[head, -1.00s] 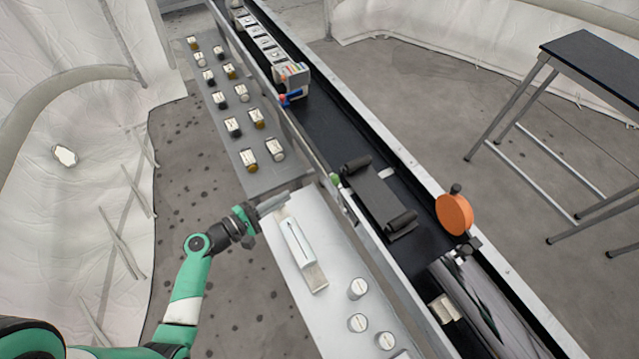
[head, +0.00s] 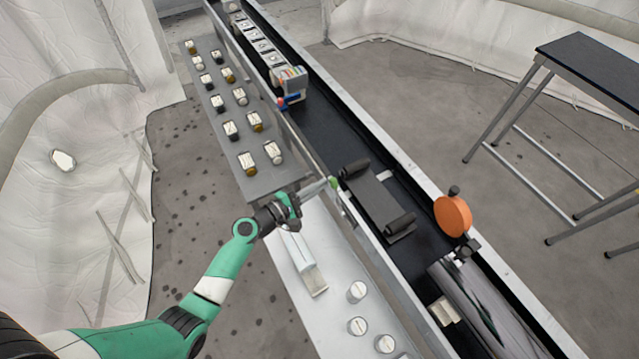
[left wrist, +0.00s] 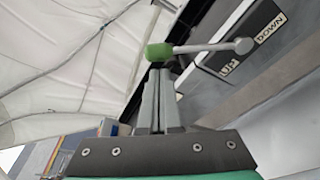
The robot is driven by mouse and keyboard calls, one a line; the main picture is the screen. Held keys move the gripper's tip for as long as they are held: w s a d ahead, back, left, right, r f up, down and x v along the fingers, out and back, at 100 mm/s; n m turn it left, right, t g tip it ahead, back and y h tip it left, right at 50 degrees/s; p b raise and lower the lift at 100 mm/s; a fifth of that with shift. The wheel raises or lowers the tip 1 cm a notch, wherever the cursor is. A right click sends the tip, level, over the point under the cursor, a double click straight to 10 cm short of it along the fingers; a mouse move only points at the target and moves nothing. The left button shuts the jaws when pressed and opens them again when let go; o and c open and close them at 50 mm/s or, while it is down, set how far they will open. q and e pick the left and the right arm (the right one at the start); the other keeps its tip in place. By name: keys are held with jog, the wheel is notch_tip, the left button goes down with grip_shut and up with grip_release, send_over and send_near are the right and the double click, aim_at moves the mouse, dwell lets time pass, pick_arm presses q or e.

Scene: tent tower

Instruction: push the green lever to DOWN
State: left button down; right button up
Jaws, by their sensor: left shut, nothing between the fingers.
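The green lever (head: 334,182) sits on the near side wall of the conveyor in the head view. In the left wrist view its green knob (left wrist: 158,52) is at the end of a thin metal rod that runs right to a rounded end. Beside it are the labels UP (left wrist: 229,68) and DOWN (left wrist: 270,28). My left gripper (head: 326,184) is shut and empty, its tips right at the knob. In the left wrist view the fingertips (left wrist: 160,70) lie just under the knob; I cannot tell whether they touch it. My right gripper is not in view.
A grey table (head: 214,112) holds several small jars left of the conveyor (head: 330,125). An orange disc (head: 453,215) stands at the conveyor's far side.

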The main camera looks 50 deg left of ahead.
aim_at(332, 185)
pick_arm(q)
jog(key=shift+d+r, duration=0.15)
jog(key=shift+d, duration=0.05)
dwell(0.4)
jog(key=shift+d+r+m, duration=0.15)
jog(key=shift+d+m, duration=0.05)
jog(key=shift+m, duration=0.1)
jog(key=shift+d+r+m+b, duration=0.15)
jog(key=shift+r+m+b, duration=0.05)
jog(key=shift+m+b, duration=0.15)
jog(key=shift+s+d+r+m+t+b, duration=0.2)
jog(key=shift+d+m+b, duration=0.1)
jog(key=shift+d+m, duration=0.15)
jog(key=shift+s+d+r+m+t+b, duration=0.1)
jog(key=shift+d+r+m+b, duration=0.15)
jog(key=shift+d+m, duration=0.15)
jog(key=s+d+m+t+b, duration=0.2)
jog(key=d+m+b, duration=0.6)
jog(key=m, duration=0.3)
jog(key=shift+d+b, duration=0.4)
jog(key=shift+d, duration=0.35)
jog(key=shift+r, duration=0.1)
